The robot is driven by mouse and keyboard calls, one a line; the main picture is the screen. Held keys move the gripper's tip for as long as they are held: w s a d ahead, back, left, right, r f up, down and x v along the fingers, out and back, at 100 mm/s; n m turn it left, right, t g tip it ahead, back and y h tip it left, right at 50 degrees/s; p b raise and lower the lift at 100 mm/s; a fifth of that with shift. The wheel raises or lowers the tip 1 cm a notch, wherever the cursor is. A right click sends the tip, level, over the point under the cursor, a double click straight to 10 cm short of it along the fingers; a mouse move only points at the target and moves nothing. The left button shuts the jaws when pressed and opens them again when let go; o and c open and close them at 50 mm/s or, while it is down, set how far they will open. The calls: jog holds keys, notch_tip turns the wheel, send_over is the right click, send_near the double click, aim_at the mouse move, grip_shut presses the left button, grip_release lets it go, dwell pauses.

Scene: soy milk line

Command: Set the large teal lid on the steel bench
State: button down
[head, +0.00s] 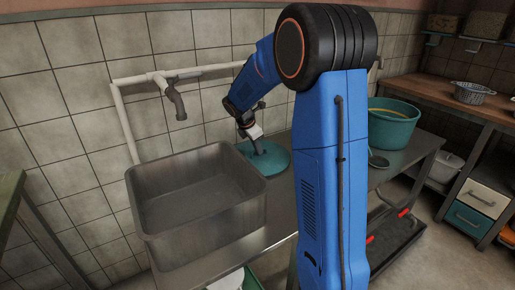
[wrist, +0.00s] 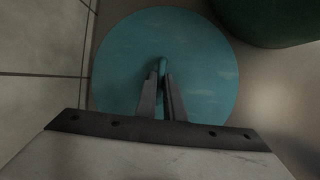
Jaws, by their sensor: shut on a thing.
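The large teal lid (head: 270,158) is a flat round disc at the steel bench (head: 283,196), just right of the grey basin and near the tiled wall. In the head view my gripper (head: 259,150) points down at the lid's middle. In the wrist view the lid (wrist: 200,60) lies flat under my gripper (wrist: 162,75), whose two fingers are shut on its handle. I cannot tell whether the lid touches the bench or hangs slightly above it. My arm hides part of the bench to the right.
A deep grey metal basin (head: 195,200) stands close on the left of the lid. A tap (head: 174,98) sticks out from the wall pipe. A wooden table (head: 455,93) is at the far right.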

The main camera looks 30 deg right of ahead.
jog(key=shift+f, duration=0.15)
jog(key=c, duration=1.9)
grip_release()
jog(key=shift+o, duration=0.2)
jog(key=v, duration=1.2)
jog(key=shift+s, duration=0.1)
